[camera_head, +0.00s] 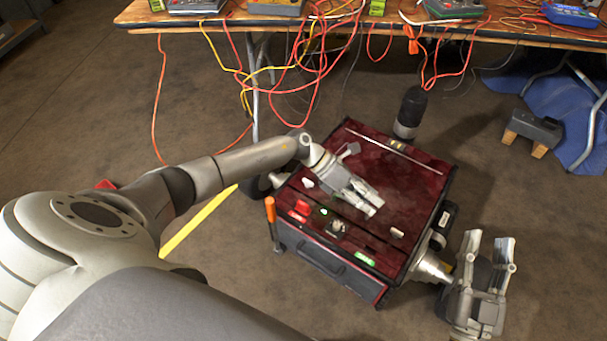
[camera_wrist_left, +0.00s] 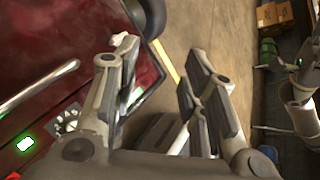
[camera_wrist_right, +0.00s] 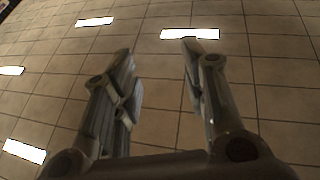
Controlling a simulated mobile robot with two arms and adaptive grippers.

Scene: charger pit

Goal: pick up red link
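A small red piece (camera_head: 300,207) lies on the front left part of the dark red cart top (camera_head: 385,170); it may be the red link, but it is too small to be sure. My left gripper (camera_head: 372,203) is above the cart top, to the right of the red piece and apart from it. Its fingers are spread and empty in the left wrist view (camera_wrist_left: 155,75). My right gripper (camera_head: 489,240) points up beside the cart's right side, open and empty. The right wrist view shows its fingers (camera_wrist_right: 158,60) apart against ceiling tiles.
An orange-handled tool (camera_head: 270,210) stands at the cart's front left corner. A black cylinder (camera_head: 410,108) stands behind the cart. A wooden table (camera_head: 330,30) with devices and hanging cables is at the back. A grey block on wooden feet (camera_head: 535,128) is at right.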

